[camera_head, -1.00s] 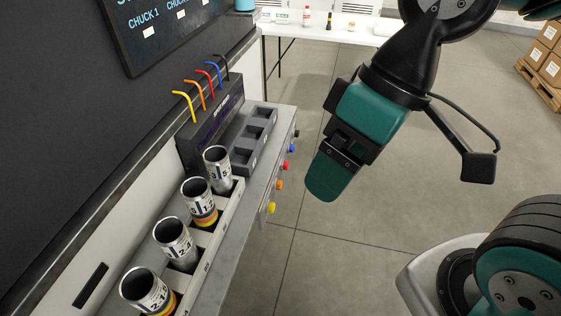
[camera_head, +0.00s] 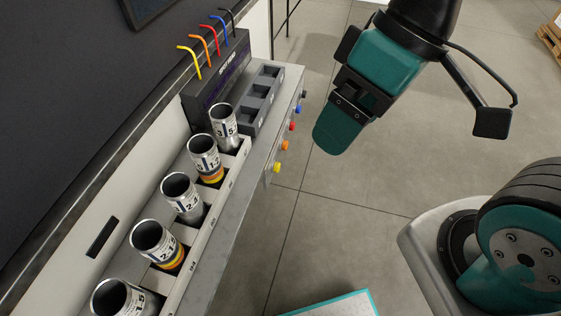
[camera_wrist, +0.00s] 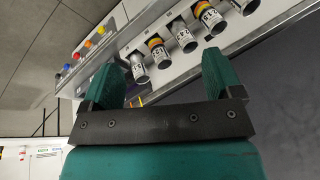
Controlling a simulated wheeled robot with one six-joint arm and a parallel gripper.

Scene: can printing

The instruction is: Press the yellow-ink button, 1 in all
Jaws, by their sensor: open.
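The yellow-ink button (camera_head: 277,168) is a small yellow knob on the front edge of the grey bench, the nearest in a row of coloured buttons. In the wrist view the yellow button (camera_wrist: 101,30) is at the upper left, the button closest to the cans. My gripper (camera_head: 338,136) hangs over the floor to the right of the row, apart from every button. In the wrist view my gripper (camera_wrist: 158,66) has its two teal fingers spread with nothing held between them.
Orange (camera_head: 284,146), red (camera_head: 291,127), blue (camera_head: 298,110) and black (camera_head: 304,94) buttons continue the row. Several metal cans (camera_head: 205,155) stand in a rack on the bench. A dark unit (camera_head: 217,85) with coloured tubes and an empty grey holder (camera_head: 262,95) stand behind. The floor beside the bench is clear.

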